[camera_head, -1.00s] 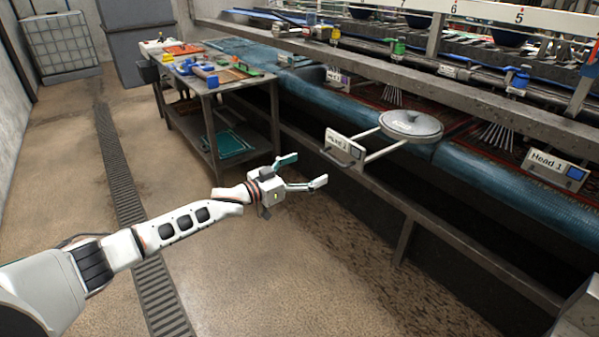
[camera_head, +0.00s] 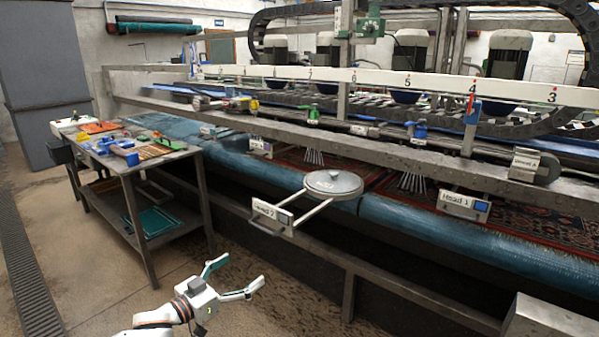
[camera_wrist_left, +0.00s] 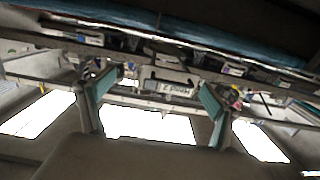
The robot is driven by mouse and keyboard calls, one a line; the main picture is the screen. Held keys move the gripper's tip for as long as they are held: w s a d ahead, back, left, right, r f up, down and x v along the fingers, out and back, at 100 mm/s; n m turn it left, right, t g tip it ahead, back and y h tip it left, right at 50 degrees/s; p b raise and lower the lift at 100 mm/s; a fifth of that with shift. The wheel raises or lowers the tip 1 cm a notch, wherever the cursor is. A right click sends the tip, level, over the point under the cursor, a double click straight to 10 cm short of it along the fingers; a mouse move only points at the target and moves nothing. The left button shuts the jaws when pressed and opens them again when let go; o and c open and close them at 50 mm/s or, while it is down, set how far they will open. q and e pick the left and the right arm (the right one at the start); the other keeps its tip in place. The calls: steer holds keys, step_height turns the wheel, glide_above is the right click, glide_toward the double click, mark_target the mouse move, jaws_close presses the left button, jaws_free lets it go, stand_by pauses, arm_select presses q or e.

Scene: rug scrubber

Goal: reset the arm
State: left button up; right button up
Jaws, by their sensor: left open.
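My left arm comes in at the bottom of the head view. Its gripper (camera_head: 241,273) is open with nothing between the fingers, in the air above the floor. It is below and in front of the "Head 2" plate (camera_head: 272,217) and its round metal disc (camera_head: 333,184), and apart from both. In the left wrist view the two teal-padded fingers (camera_wrist_left: 157,94) are spread wide, with an upside-down labelled plate (camera_wrist_left: 172,83) beyond them. My right gripper is not in view.
A work table (camera_head: 150,162) with tools stands at the left. The rug machine's blue roller (camera_head: 400,222) and frame run across the middle and right. A grey box corner (camera_head: 550,318) is at the lower right. Open floor (camera_head: 90,285) lies left of my arm.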

arm_select(q)
steer(key=s+d+f+n+y, duration=0.1)
steer(key=s+d+f, duration=0.2)
steer(key=s+f, duration=0.2)
steer(key=s+d+f+y, duration=0.1)
steer(key=s+d+f, duration=0.1)
steer(key=s+f, duration=0.25)
steer(key=s+a+f+g+y, duration=0.1)
steer(key=s+f, duration=0.3)
steer(key=s, duration=0.4)
steer(key=s+a+f+n+g+y, duration=0.1)
steer(key=s+a+f+y, duration=0.1)
steer(key=s, duration=0.7)
steer(key=s+a+f+g+y, duration=0.1)
steer(key=s+a+f+y, duration=0.1)
steer(key=s+f, duration=0.5)
steer(key=shift+s+a+n+y, duration=0.3)
steer(key=shift+s+a, duration=0.1)
steer(key=shift+s, duration=0.75)
